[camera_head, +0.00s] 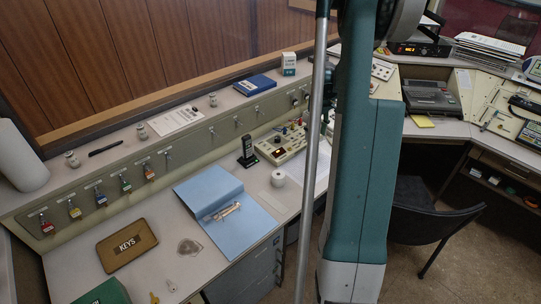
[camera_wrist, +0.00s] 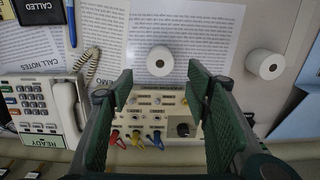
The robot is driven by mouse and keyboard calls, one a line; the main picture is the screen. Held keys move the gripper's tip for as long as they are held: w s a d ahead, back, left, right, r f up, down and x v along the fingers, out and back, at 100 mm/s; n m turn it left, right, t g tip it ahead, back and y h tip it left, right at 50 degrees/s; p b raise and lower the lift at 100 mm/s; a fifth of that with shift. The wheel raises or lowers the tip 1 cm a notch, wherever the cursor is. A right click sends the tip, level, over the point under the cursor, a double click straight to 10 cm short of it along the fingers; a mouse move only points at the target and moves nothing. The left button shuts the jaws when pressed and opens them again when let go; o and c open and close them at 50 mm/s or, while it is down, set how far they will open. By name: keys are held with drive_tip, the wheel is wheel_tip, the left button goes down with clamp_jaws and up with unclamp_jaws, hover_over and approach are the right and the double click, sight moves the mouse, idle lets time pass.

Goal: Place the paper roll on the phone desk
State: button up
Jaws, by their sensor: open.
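Two small white paper rolls show in the wrist view. One roll (camera_wrist: 160,62) stands on printed sheets straight ahead of my gripper; the other roll (camera_wrist: 267,65) stands on bare desk to the right. One white roll (camera_head: 278,178) shows beside the blue folder in the head view; the other seems hidden by my arm. My gripper (camera_wrist: 160,88) is open and empty, its green-padded fingers spread over the knob panel, with the first roll beyond the gap. A phone (camera_wrist: 35,105) with a coiled cord sits at left in the wrist view. I cannot tell which surface is the phone desk.
The knob panel (camera_head: 281,143) stands at the back of the desk, by a black handheld radio (camera_head: 247,151). An open blue folder (camera_head: 229,212) and a brown KEYS case (camera_head: 127,245) lie nearer. A black chair (camera_head: 428,220) stands right. My arm blocks the middle of the head view.

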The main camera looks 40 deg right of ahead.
drive_tip(key=w+a+r+t, duration=0.1)
drive_tip(key=a+r, duration=0.5)
drive_tip(key=a, duration=0.5)
drive_tip(key=w+a+r+t+h, duration=0.1)
drive_tip(key=a+r, duration=0.5)
drive_tip(key=a, duration=0.5)
drive_tip(key=a+r+t, duration=0.1)
drive_tip(key=a+r, duration=0.6)
drive_tip(key=a, duration=0.4)
drive_tip(key=s+a+t, duration=0.1)
drive_tip(key=s+a, duration=0.4)
drive_tip(key=a, duration=0.4)
drive_tip(key=s+a+t, duration=0.1)
drive_tip(key=s+a, duration=0.5)
drive_tip(key=a, duration=0.4)
drive_tip(key=s+a+t+y, duration=0.1)
drive_tip(key=s+a+t, duration=0.1)
drive_tip(key=s+a, duration=0.4)
drive_tip(key=shift+a+r, duration=0.35)
drive_tip(key=shift+a, duration=1.55)
